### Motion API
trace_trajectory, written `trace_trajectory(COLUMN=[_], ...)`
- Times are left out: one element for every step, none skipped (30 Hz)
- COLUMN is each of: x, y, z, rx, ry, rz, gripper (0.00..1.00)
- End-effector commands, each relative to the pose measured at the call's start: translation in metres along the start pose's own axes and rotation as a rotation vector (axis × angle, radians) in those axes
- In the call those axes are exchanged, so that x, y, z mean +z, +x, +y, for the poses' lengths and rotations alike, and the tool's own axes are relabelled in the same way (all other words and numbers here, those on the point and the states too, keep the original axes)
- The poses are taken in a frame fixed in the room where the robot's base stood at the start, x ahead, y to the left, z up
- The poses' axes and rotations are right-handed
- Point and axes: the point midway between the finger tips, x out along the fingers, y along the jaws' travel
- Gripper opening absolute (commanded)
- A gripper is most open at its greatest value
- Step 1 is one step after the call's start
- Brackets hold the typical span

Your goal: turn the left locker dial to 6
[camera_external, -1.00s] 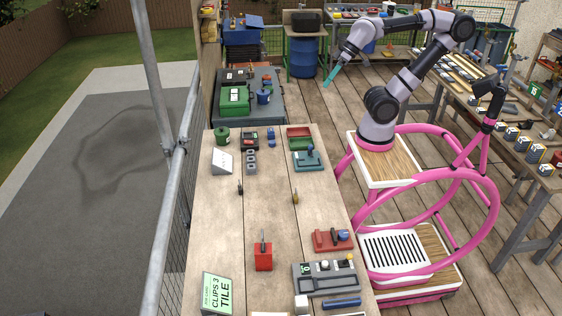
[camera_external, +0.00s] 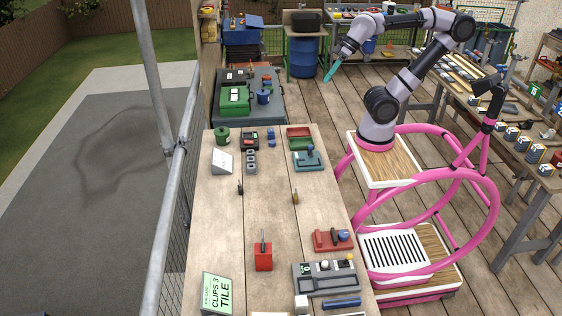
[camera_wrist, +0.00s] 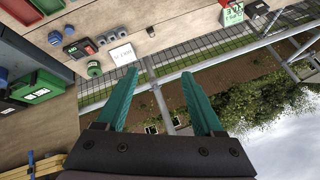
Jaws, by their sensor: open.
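I cannot make out a thing that is clearly a locker dial or its number. A grey unit (camera_external: 326,278) with a small green display and white and yellow knobs lies at the near right of the long wooden bench (camera_external: 222,232); its markings are too small to read. My gripper (camera_external: 331,72) is held in the air beyond the bench's far right corner, well away from that unit. In the wrist view its two teal fingers (camera_wrist: 160,74) are apart with nothing between them.
A red block (camera_external: 263,257), a green "CLIPS 3 TILE" sign (camera_external: 217,293) and a red tool holder (camera_external: 333,240) stand on the bench. A teal device (camera_external: 307,160) and a green pot (camera_external: 222,135) are at its far end. Mid-bench is mostly clear.

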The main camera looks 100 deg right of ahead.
Motion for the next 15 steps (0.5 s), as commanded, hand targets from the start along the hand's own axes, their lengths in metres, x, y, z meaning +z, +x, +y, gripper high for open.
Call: trace_trajectory(x=[-0.009, -0.013, -0.020, -0.029, -0.038, -0.050, -0.059, -0.069, -0.083, -0.094, -0.106, -0.122, -0.135, -0.149, -0.168], y=[-0.013, -0.020, -0.031, -0.028, -0.029, -0.030, -0.031, -0.032, -0.034, -0.035, -0.036, -0.037, -0.038, -0.039, -0.041], z=[-0.006, -0.009, -0.014, -0.010, -0.008, -0.006, -0.004, -0.001, 0.004, 0.007, 0.012, 0.019, 0.026, 0.034, 0.046], rx=[-0.002, -0.002, -0.002, 0.011, 0.021, 0.032, 0.040, 0.048, 0.060, 0.069, 0.079, 0.093, 0.104, 0.115, 0.130], ry=[-0.001, -0.001, 0.001, 0.052, 0.097, 0.155, 0.199, 0.245, 0.311, 0.361, 0.415, 0.493, 0.556, 0.623, 0.718], rz=[0.007, 0.007, 0.007, -0.003, -0.008, -0.014, -0.017, -0.020, -0.025, -0.027, -0.030, -0.033, -0.034, -0.036, -0.036], gripper=[0.69, 0.69, 0.69, 0.69, 0.69, 0.69, 0.69, 0.69, 0.69, 0.69, 0.69, 0.69, 0.69, 0.69, 0.69])
